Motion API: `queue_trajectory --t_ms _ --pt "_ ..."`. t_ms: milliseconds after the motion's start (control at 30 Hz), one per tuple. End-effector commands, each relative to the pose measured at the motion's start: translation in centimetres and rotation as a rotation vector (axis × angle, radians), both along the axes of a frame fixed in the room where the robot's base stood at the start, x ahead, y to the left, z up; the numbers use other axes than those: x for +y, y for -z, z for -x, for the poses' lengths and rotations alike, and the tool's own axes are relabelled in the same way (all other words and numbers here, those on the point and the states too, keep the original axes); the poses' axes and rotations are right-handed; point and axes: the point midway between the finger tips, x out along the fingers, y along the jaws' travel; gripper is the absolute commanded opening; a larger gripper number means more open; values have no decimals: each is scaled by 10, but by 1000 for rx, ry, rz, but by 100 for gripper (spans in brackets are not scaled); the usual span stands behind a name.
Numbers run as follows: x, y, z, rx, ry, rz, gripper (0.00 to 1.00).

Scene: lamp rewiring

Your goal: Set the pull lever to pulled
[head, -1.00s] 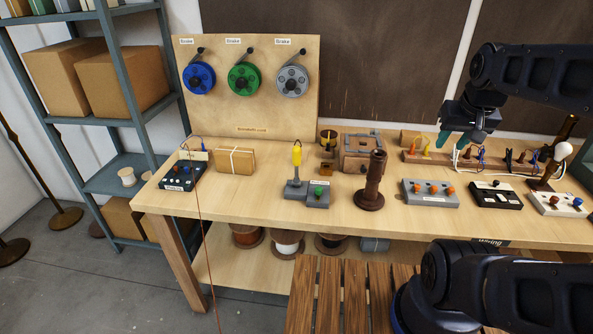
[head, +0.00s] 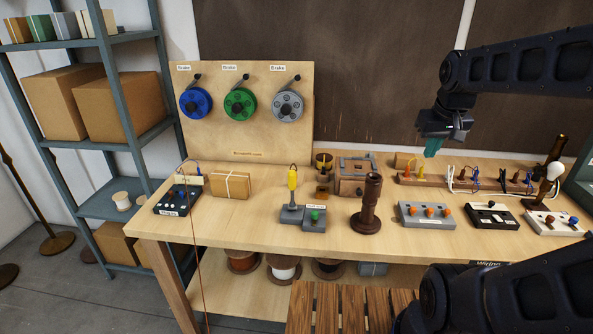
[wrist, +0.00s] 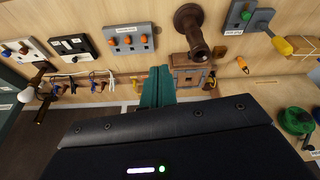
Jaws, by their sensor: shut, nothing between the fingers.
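The likely pull lever (head: 292,180) has a yellow handle and stands upright on a grey base, left of the middle of the bench. Beside it is a small grey box with a green button (head: 315,215). The yellow handle also shows in the wrist view (wrist: 281,46), at the upper right. My gripper (head: 433,147) hangs in the air above the back of the bench, well to the right of the lever and apart from it. Its teal fingers (wrist: 157,86) are shut and empty.
A dark brown turned post (head: 369,208) stands between the lever and my gripper's side. A wooden box (head: 352,178) stands behind it. Grey (head: 428,216), black and white switch boxes line the right. A brake board (head: 245,125) with reels rises behind the lever. A slatted stool (head: 340,308) is in front.

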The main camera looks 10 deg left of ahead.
Motion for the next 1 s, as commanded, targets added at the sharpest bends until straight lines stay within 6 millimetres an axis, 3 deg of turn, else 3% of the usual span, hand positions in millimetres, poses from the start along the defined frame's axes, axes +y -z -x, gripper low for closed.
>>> queue_trajectory --t_ms 467,1000 --pt "66 -12 -77 153 -290 46 0" --pt "160 4 -153 315 -632 41 0"
